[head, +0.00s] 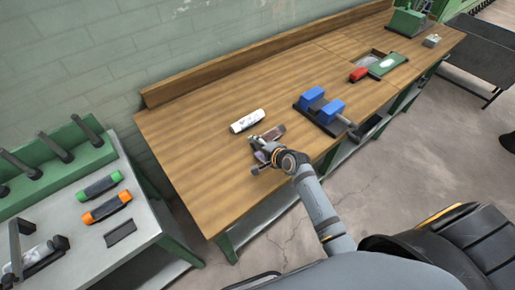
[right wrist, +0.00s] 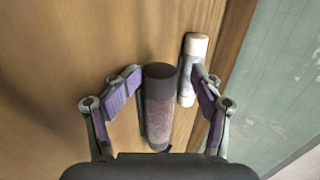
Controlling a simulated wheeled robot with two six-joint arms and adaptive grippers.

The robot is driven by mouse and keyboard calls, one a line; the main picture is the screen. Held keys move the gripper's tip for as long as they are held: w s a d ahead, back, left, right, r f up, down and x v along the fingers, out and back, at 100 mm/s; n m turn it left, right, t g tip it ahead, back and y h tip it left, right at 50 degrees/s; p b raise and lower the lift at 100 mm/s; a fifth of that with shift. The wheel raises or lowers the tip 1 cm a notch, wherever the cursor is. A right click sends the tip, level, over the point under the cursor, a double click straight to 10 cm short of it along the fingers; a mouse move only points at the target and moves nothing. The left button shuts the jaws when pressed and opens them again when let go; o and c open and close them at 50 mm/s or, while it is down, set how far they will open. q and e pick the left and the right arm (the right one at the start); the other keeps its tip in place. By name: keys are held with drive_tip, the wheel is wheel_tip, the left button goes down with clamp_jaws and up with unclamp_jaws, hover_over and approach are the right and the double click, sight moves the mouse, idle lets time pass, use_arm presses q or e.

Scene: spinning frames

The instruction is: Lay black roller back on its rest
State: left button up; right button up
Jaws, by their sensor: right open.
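The black roller (right wrist: 159,108) lies on the wooden bench, dark at its far end and brownish-grey along its body. In the right wrist view it stands between the two open fingers of my right gripper (right wrist: 167,80), with a gap on the left; the right finger is close to a white roller (right wrist: 195,62). In the head view my right gripper (head: 261,153) hangs over the black roller (head: 275,132) and partly hides it. Which holder is the roller's rest I cannot tell. My left gripper is out of view.
The white roller (head: 247,121) lies just beyond. A black fixture with blue blocks (head: 333,111) stands to the right. The left bench holds green-ended (head: 102,185) and orange-ended (head: 107,208) rollers and a dark pad (head: 120,232).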

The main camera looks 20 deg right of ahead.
drive_tip(key=v, duration=1.1)
drive_tip(key=shift+s+d, duration=0.1)
drive_tip(key=shift+s+r, duration=0.25)
drive_tip(key=shift+s, duration=0.05)
